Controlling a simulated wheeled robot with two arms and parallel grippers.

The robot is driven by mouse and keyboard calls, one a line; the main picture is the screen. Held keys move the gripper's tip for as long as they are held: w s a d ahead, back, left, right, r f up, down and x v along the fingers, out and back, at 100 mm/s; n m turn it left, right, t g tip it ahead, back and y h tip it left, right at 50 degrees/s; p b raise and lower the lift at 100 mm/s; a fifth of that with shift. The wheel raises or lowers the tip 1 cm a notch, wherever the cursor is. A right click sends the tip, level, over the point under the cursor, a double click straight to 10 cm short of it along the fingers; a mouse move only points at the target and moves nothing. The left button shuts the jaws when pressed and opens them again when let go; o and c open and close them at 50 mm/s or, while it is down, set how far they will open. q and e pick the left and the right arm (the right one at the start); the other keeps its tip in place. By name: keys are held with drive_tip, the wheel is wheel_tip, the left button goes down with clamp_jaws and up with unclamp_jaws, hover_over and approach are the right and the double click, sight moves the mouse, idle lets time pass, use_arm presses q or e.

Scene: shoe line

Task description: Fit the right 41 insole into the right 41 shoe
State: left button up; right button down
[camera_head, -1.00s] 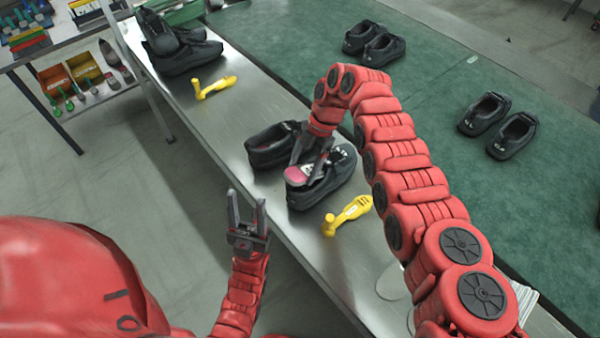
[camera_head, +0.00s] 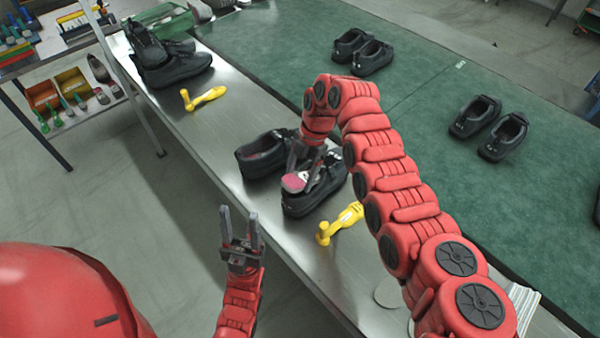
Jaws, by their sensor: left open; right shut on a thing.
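Two black shoes stand side by side on the metal bench (camera_head: 215,130). The nearer shoe (camera_head: 327,196) has my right gripper (camera_head: 299,178) over its opening. My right gripper is shut on an insole (camera_head: 294,183), which shows pink and dark at the heel end. The insole lies at the shoe opening and its far part is hidden by the shoe and gripper, so how deep it sits cannot be told. The other shoe (camera_head: 262,158) is just left of it. My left gripper (camera_head: 239,212) is open and empty, in front of the bench edge.
Yellow hammer-like tools lie on the bench, one near the shoe (camera_head: 338,224) and one further back (camera_head: 202,97). More black shoes (camera_head: 172,65) stand at the bench's far end. Pairs of shoes sit on the green conveyor (camera_head: 430,90) behind.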

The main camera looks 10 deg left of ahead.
drive_tip(key=shift+s+f, duration=0.25)
drive_tip(key=shift+f, duration=0.1)
drive_tip(key=shift+c, duration=1.7)
unclamp_jaws()
drive_tip(key=o, duration=0.3)
drive_tip(key=shift+o, duration=0.2)
drive_tip(key=shift+w, duration=0.1)
drive_tip(key=shift+w+r, duration=0.1)
drive_tip(key=shift+w, duration=0.05)
drive_tip(key=shift+r+b, duration=0.35)
drive_tip(key=shift+r, duration=1.15)
